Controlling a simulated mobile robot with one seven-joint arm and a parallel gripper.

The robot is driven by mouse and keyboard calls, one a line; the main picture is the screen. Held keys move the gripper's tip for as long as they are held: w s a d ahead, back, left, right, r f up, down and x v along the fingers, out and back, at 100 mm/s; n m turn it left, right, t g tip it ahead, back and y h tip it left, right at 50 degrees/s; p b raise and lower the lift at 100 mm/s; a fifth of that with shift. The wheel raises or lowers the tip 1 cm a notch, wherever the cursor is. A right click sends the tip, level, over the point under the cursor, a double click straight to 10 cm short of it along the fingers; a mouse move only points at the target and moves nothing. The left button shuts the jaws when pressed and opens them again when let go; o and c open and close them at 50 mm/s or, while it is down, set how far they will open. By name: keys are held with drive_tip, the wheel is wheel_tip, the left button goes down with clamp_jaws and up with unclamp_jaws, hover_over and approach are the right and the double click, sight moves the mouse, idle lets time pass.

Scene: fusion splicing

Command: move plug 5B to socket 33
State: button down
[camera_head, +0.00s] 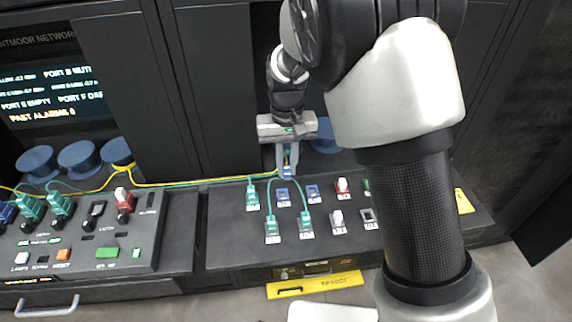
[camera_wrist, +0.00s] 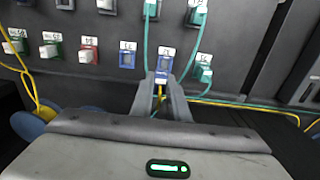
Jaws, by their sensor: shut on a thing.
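My gripper (camera_head: 288,170) is shut on a small blue plug with a yellow cable, at the back row of the sloped panel. The wrist view shows my fingertips (camera_wrist: 162,88) close around it, with a blue socket (camera_wrist: 164,62) straight in front of them. In the head view that blue socket (camera_head: 283,196) lies just below the fingertips. I cannot tell whether the plug touches it. Another blue socket (camera_head: 312,192) is beside it, also in the wrist view (camera_wrist: 128,59). The labels are too small to read surely, so I cannot tell which is 33.
Teal plugs with cables stand close by, one left of my gripper (camera_head: 252,196) and two in the front row (camera_head: 272,230). Red and white plugs (camera_head: 342,186) are to the right. A control box (camera_head: 80,235) stands left. Yellow and teal cables run along the panel's back edge.

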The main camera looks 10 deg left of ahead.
drive_tip(key=w+d+b, duration=0.2)
drive_tip(key=d, duration=0.5)
drive_tip(key=shift+f+b, duration=1.6)
drive_tip(key=shift+f, duration=1.55)
drive_tip(key=shift+f, duration=0.6)
drive_tip(key=c, duration=1.6)
unclamp_jaws()
drive_tip(key=shift+c, duration=0.2)
drive_tip(key=shift+r, duration=0.1)
